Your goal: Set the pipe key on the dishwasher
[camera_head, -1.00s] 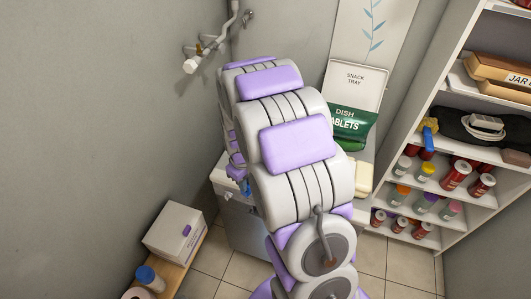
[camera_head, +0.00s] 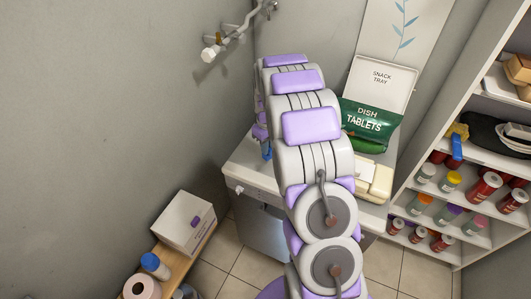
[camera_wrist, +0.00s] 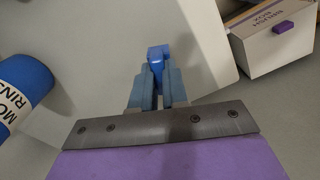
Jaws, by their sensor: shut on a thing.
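The pipe key (camera_wrist: 157,58) is a small bright blue piece in the wrist view, held between the two blue-grey fingers of my gripper (camera_wrist: 156,84). Only its top end shows; the rest is hidden between the fingers. In the head view, a bit of blue (camera_head: 266,150) shows at the left side of my arm, above the dishwasher's near left part. The dishwasher (camera_head: 258,225) is a pale, low appliance with a light top, against the back wall. My arm hides much of its top. I cannot tell whether the key touches it.
A green dish tablets bag (camera_head: 368,122), a white snack tray box (camera_head: 381,82) and cream blocks (camera_head: 373,182) stand on the right. A shelf (camera_head: 478,150) with jars is farther right. A white box (camera_head: 186,222) and blue-capped bottle (camera_head: 154,264) sit on a low wooden bench.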

